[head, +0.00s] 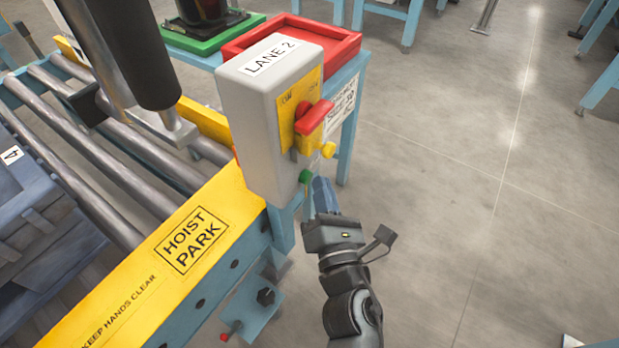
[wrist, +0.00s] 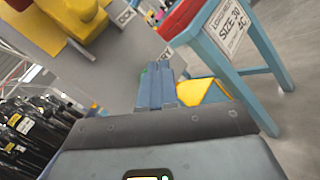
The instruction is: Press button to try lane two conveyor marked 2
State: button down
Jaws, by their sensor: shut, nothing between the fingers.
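The grey control box (head: 247,115) is marked LANE 2 and stands at the corner of the conveyor.
The roller conveyor (head: 130,140) with its yellow HOIST PARK rail (head: 185,240) lies left. A dark post (head: 130,50) stands over the rollers. A blue stand with a red tray (head: 345,45) is behind the box.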

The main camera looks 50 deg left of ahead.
jog(key=shift+s+a+b, duration=0.15)
jog(key=shift+a+b, duration=0.25)
jog(key=shift+a, duration=0.15)
dwell(0.9)
jog(key=shift+d, duration=0.1)
jog(key=shift+w+d+p, duration=0.2)
jog(key=shift+d+p, duration=0.4)
jog(key=shift+d, duration=0.25)
jog(key=shift+w+d+p, duration=0.2)
jog(key=shift+d+p, duration=0.25)
jog(key=shift+d, duration=0.35)
jog(key=shift+w+d+p, duration=0.2)
jog(key=shift+d+p, duration=0.3)
jog(key=shift+d, duration=0.35)
jog(key=shift+w+d+p, duration=0.2)
jog(key=shift+d+p, duration=0.25)
jog(key=shift+d, duration=0.35)
